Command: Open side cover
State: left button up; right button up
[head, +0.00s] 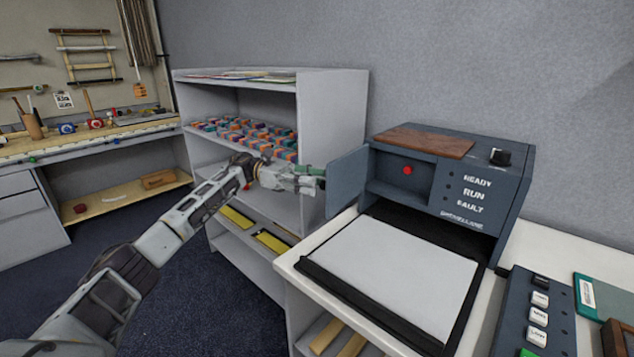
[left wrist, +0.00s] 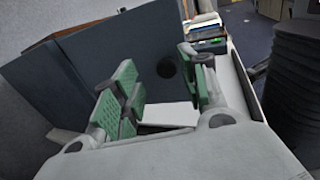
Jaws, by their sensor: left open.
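The dark blue-grey machine (head: 450,190) stands on the white table, with a wood-look top panel. Its side cover (head: 347,185) is a flat blue-grey panel standing out to the left of the body, so it looks swung open. Beside it an open compartment shows a red button (head: 407,170). My left gripper (head: 318,178) is at the cover's outer left edge. In the left wrist view the green-padded fingers (left wrist: 158,78) are apart, with a dark blue panel (left wrist: 105,55) and a round dark spot (left wrist: 167,67) beyond them. Contact cannot be told. My right gripper is not in view.
A black-framed tray with a white sheet (head: 395,270) lies before the machine. A button panel (head: 537,310) is to the right. A grey shelf (head: 335,110) with colored blocks stands behind my left arm. A workbench (head: 90,145) is at far left.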

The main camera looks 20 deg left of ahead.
pick_arm(q)
jog(key=a, duration=1)
jog(key=shift+r, duration=0.15)
dwell(0.6)
